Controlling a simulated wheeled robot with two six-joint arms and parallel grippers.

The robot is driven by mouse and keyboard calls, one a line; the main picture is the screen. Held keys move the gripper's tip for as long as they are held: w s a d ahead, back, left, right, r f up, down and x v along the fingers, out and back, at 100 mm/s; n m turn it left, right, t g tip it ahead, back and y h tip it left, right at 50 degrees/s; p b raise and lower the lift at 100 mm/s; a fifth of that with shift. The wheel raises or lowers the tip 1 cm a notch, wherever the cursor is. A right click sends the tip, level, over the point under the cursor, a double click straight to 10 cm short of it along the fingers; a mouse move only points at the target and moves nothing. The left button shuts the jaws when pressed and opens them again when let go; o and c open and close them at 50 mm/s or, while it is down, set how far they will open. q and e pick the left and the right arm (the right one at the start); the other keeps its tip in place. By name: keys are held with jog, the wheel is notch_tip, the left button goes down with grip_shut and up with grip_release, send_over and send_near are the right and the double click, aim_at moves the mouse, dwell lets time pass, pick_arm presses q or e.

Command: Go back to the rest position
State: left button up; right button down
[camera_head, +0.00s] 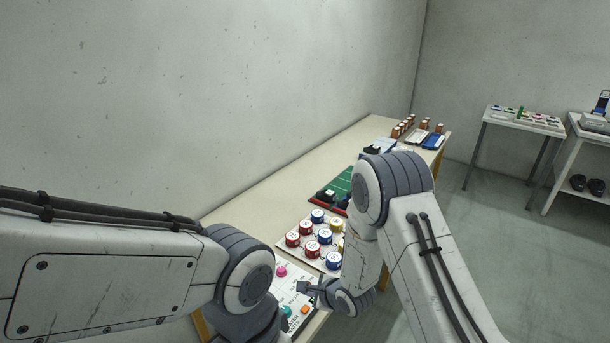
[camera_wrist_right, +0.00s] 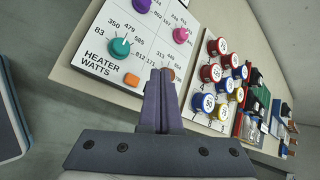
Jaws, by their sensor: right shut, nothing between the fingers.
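My right gripper (camera_wrist_right: 160,74) is shut and empty in the right wrist view. Its fingertips overlap the picture of a white dial panel (camera_wrist_right: 97,68) marked "HEATER WATTS" and partly hide one of its knobs. I cannot tell whether they touch it. In the head view the right gripper (camera_head: 307,287) is small and reaches over the panel (camera_head: 296,291) from the right. My left arm (camera_head: 110,265) comes in from the left and bends down at the bottom edge; its gripper is out of view.
The panel has a teal knob (camera_wrist_right: 120,47), a magenta knob (camera_wrist_right: 181,35) and an orange button (camera_wrist_right: 132,80). Beside it stands a board of red, blue and yellow round pieces (camera_head: 317,235). A green board (camera_head: 338,186) lies farther along the bench, which runs by the wall.

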jog(key=s+r+n+g+h+b, duration=0.3)
jog(key=s+r+n, duration=0.85)
jog(key=n, duration=0.25)
jog(key=s+d+r+n+g, duration=0.2)
jog(key=s+n, duration=0.4)
jog(key=s, duration=0.4)
jog(key=s+d+r+n+g+h+b, duration=0.1)
jog(key=s+r+n+g, duration=0.1)
jog(key=s+r+n, duration=0.3)
jog(key=s+n, duration=0.2)
jog(key=s, duration=0.2)
jog(key=shift+s+d+r, duration=0.15)
jog(key=shift+s+d, duration=0.25)
